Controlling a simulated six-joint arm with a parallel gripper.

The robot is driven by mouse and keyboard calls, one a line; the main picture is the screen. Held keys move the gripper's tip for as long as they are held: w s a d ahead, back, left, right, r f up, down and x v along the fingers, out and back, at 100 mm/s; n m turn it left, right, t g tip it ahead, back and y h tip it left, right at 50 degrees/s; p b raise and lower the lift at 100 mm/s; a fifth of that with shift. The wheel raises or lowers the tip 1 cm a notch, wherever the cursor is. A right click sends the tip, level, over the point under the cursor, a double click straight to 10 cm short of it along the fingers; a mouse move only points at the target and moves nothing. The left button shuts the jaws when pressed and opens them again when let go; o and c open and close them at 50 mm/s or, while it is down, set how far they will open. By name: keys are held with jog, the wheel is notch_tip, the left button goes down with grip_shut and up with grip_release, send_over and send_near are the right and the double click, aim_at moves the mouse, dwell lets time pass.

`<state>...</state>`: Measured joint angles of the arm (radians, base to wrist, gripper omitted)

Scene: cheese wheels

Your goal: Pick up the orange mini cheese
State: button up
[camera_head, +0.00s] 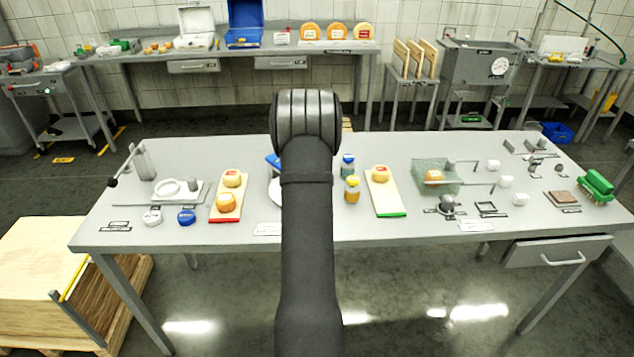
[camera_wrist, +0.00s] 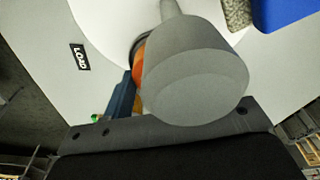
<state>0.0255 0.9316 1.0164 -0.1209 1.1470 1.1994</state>
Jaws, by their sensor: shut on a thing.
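An orange thing (camera_wrist: 138,72), which looks like the orange mini cheese, shows as a narrow strip in the wrist view. My gripper (camera_wrist: 136,90) is shut on it, with a dark finger along its left side. A large grey cylinder with a stem (camera_wrist: 195,75) covers most of it and the other finger. A white round surface (camera_wrist: 105,25) lies behind. In the head view my arm hides the gripper and what it holds.
A blue object (camera_wrist: 285,12) and a LOAD label (camera_wrist: 80,57) are near.

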jog(key=shift+r, duration=0.15)
jog(key=shift+r, duration=0.3)
jog(key=r, duration=0.3)
jog(key=shift+d+r, duration=0.2)
jog(key=shift+r, duration=0.15)
jog(key=s+d+r, duration=0.6)
jog(key=d, duration=0.3)
jog(key=s+d+n, duration=0.4)
jog(key=s+d, duration=0.1)
jog(key=d, duration=0.5)
jog(key=s+d+n, duration=0.4)
jog(key=s+d, duration=0.1)
jog(key=d, duration=0.4)
send_over(388, 201)
jog(key=shift+t+y, duration=0.3)
jog(key=f, duration=0.7)
jog(key=shift+s+f, duration=0.15)
jog(key=shift+s, duration=0.15)
jog(key=shift+a+f, duration=0.1)
jog(key=shift+f, duration=1.9)
